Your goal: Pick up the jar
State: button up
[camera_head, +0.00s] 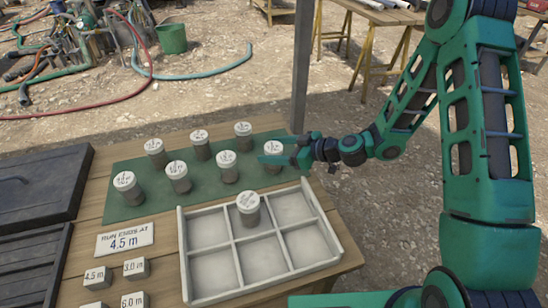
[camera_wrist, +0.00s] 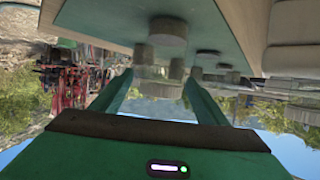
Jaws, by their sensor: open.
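Several grey jars with pale, marked lids stand upright in two rows on a green mat (camera_head: 152,203). The rightmost front-row jar (camera_head: 273,148) appears between my gripper's fingers in the head view, partly hidden by the nearer finger. My gripper (camera_head: 266,149) reaches in from the right, green, open and level above the mat; I cannot tell whether it touches that jar. Another jar (camera_head: 248,210) stands in the tray's back middle compartment. The wrist view is upside down; both open fingers (camera_wrist: 155,85) show with grey jars beyond, and no jar is gripped. The lid writing is mostly unreadable.
The white six-compartment tray (camera_head: 184,262) stands in front of the mat. A card (camera_head: 125,239) reads "RUN ENDS AT 4.5 m". Small labelled blocks (camera_head: 97,277) sit below it. Dark cases (camera_head: 40,187) lie at left. A post (camera_head: 301,70) rises behind the table.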

jog(key=shift+w+a, duration=0.1)
jog(key=shift+a, duration=0.05)
jog(key=c, duration=1.4)
